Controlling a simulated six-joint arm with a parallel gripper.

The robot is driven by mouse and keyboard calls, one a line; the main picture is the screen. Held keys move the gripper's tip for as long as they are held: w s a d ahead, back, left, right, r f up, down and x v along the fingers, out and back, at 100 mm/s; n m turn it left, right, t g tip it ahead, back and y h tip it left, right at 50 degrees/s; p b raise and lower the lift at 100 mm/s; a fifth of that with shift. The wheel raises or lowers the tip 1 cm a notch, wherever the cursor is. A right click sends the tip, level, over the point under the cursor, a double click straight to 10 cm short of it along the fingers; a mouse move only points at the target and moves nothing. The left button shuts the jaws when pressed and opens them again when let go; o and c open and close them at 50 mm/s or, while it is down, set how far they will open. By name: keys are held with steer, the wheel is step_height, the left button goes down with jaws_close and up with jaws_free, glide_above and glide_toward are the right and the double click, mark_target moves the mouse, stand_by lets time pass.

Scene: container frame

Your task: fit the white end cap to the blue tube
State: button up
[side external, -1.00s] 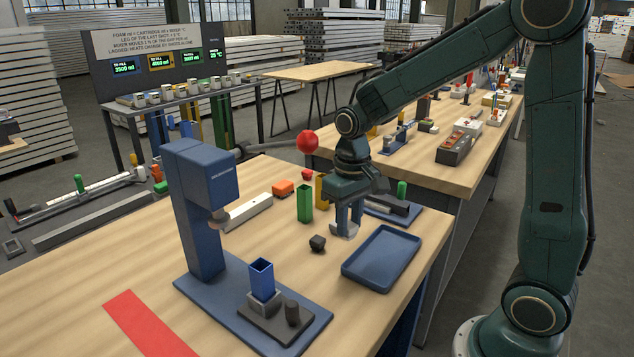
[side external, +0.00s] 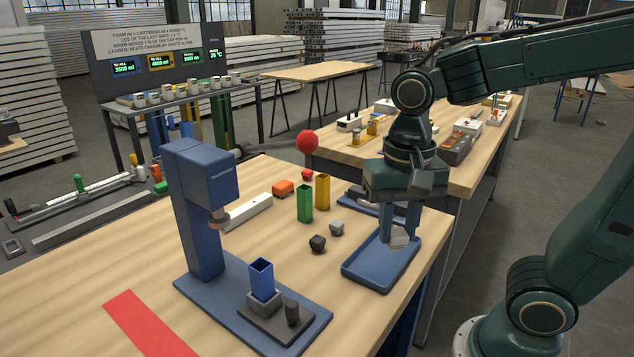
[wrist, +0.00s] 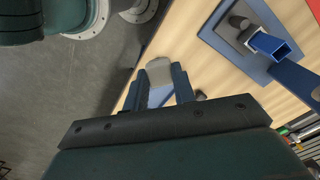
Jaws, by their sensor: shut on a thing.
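The blue tube (side external: 261,275) stands upright, open end up, in a grey holder on the base of the blue press. It also shows in the wrist view (wrist: 272,45). My gripper (side external: 397,230) points down over the blue tray (side external: 358,275), well to the right of the tube. It is shut on the white end cap (side external: 399,239), which looks pale grey-white. In the wrist view the cap (wrist: 159,70) sits between the fingertips of my gripper (wrist: 161,80). I cannot tell whether the cap touches the tray.
The blue press (side external: 195,210) towers behind the tube. A dark knob (side external: 292,312) stands beside it. A black cap (side external: 317,243) and a grey cap (side external: 336,228) lie on the table. Green (side external: 304,203) and yellow (side external: 322,191) tubes stand behind. A red ball (side external: 307,141) sticks out on a lever.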

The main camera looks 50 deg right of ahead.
steer(key=w+a+m, duration=0.4)
steer(key=w+a, duration=0.2)
steer(key=w, duration=0.3)
steer(key=w+a+r+m, duration=0.1)
steer(key=w+a+m, duration=0.4)
steer(key=w, duration=0.4)
steer(key=shift+w+a+r, duration=0.15)
steer(key=shift+a+r, duration=0.15)
steer(key=shift+a, duration=0.1)
steer(key=shift+f, duration=0.25)
steer(key=shift+f, duration=2.45)
steer(key=shift+f, duration=0.75)
steer(key=o, duration=1)
steer(key=shift+o, duration=0.4)
steer(key=o, duration=0.5)
